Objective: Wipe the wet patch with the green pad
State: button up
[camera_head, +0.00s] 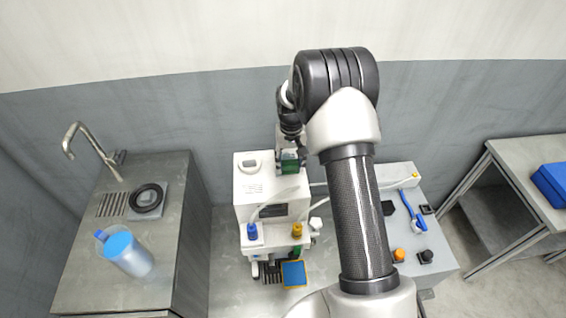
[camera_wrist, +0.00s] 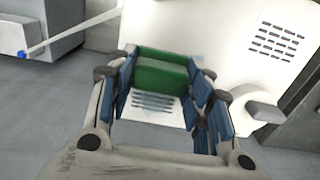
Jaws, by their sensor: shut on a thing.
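My gripper (camera_wrist: 160,92) is shut on the green pad (camera_wrist: 162,72), a block held between its blue-lined fingers in the wrist view. In the head view the green pad (camera_head: 290,166) shows at the end of my gripper (camera_head: 291,154), at the top right of the white machine (camera_head: 266,188). The pad is over or against the machine's white surface; I cannot tell whether it touches. A faint bluish tint beside the pad in the wrist view may be the wet patch, but I cannot make it out surely.
Blue (camera_head: 252,231) and orange-yellow (camera_head: 297,230) fittings with pale tubes stand at the machine's front. A blue pad in an orange frame (camera_head: 293,274) lies before it. A blue jug (camera_head: 128,253) stands on the left sink counter (camera_head: 185,215). A blue-handled tool (camera_head: 412,210) lies right of my arm.

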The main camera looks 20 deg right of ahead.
jog(key=shift+s+d, duration=0.2)
jog(key=shift+d, duration=0.75)
jog(key=shift+s+d, duration=0.2)
jog(key=shift+d, duration=0.7)
notch_tip(320, 180, up, 6)
jog(key=p, duration=0.4)
notch_tip(320, 180, up, 3)
jog(key=shift+r+p, duration=0.1)
jog(key=shift+p, duration=0.85)
jog(key=shift+w, duration=0.1)
